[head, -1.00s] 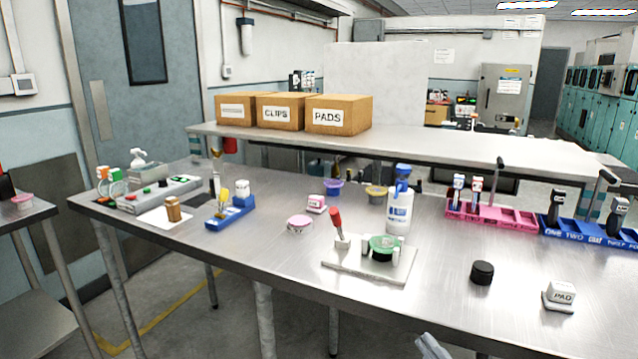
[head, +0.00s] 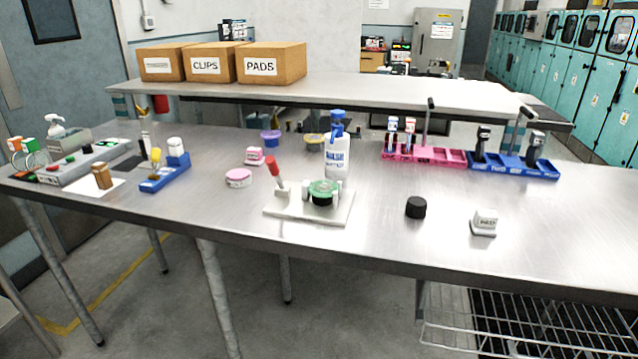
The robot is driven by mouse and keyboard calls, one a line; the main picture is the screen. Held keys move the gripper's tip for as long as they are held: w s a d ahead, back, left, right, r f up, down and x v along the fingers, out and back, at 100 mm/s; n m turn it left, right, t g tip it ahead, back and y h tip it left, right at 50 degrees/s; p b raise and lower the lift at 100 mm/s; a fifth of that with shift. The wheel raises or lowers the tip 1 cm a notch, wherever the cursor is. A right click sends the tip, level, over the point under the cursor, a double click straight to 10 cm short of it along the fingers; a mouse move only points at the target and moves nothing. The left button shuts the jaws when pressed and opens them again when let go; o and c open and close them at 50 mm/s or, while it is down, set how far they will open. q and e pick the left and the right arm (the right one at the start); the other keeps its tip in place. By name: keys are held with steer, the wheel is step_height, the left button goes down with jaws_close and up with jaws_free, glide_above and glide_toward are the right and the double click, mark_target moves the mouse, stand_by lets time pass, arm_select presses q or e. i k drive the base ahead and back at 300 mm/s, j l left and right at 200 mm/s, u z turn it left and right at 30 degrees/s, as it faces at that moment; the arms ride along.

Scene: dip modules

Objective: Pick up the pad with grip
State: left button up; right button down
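A small white block (head: 485,223) stands on the steel table toward the right front. It has a raised upper part and a dark printed label, too small to read now; the label read PAD in the earlier head view. A black round knob-like piece (head: 416,207) stands to its left, apart from it. Neither of my grippers shows in the head view.
A white plate fixture (head: 310,207) with a red-handled lever and green-topped part sits mid-table. A white bottle (head: 338,155), pink rack (head: 424,158) and blue rack (head: 515,169) stand behind. The steel table (head: 580,240) is clear around the white block.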

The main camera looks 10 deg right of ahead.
mark_target(484, 222)
steer(key=z, duration=1.3)
